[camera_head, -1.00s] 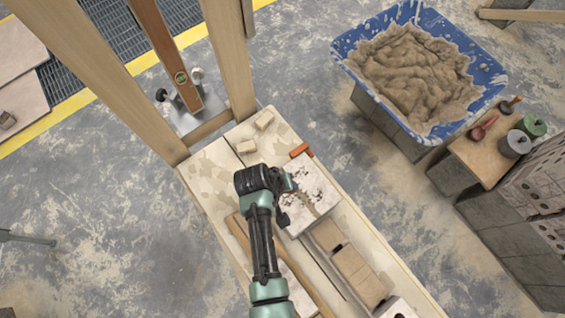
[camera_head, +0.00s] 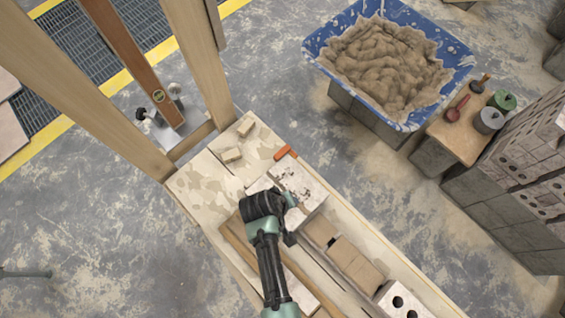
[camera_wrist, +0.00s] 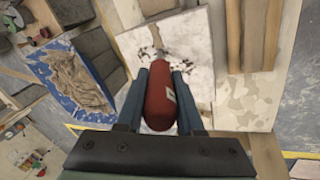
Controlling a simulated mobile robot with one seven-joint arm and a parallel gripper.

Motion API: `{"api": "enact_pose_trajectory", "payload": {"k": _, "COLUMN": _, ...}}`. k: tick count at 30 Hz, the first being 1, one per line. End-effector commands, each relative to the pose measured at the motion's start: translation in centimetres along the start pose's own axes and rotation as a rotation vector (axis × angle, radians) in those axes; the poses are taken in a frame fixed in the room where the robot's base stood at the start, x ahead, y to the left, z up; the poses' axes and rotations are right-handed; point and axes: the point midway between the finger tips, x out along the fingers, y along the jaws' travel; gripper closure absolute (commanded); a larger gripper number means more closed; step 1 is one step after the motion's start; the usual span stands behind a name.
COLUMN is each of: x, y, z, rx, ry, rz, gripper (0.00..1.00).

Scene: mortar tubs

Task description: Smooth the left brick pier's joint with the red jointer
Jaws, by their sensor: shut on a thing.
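The red jointer's handle (camera_wrist: 160,99) is held upright between the fingers of my gripper (camera_wrist: 159,80) in the wrist view. In the head view my gripper (camera_head: 291,212) is over the plank, at the near edge of a white, dark-specked slab (camera_head: 304,182); the jointer cannot be made out there. Two tan bricks (camera_head: 357,263) lie end to end on the plank, with a dark gap between them. A stack of perforated bricks (camera_head: 540,130) stands at the far right. I cannot tell which of these is the left pier.
A blue tub (camera_head: 318,46) of mortar stands behind. Wooden posts (camera_head: 200,62) rise at upper left.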

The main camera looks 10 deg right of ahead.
Motion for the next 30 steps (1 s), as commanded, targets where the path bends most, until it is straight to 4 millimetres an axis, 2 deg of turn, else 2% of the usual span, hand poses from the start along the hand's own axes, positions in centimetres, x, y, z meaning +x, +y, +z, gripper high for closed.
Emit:
{"api": "enact_pose_trajectory", "payload": {"k": 10, "x": -0.1, "y": 0.7, "z": 2.0, "rx": 0.001, "ry": -0.009, "rz": -0.001, "gripper": 1.0}}
{"api": "enact_pose_trajectory", "payload": {"k": 17, "x": 0.0, "y": 1.0, "z": 2.5, "rx": 0.0, "ry": -0.005, "rz": -0.001, "gripper": 1.0}}
{"api": "enact_pose_trajectory", "payload": {"k": 30, "x": 0.0, "y": 1.8, "z": 4.7, "rx": 0.001, "ry": -0.007, "rz": -0.001, "gripper": 1.0}}
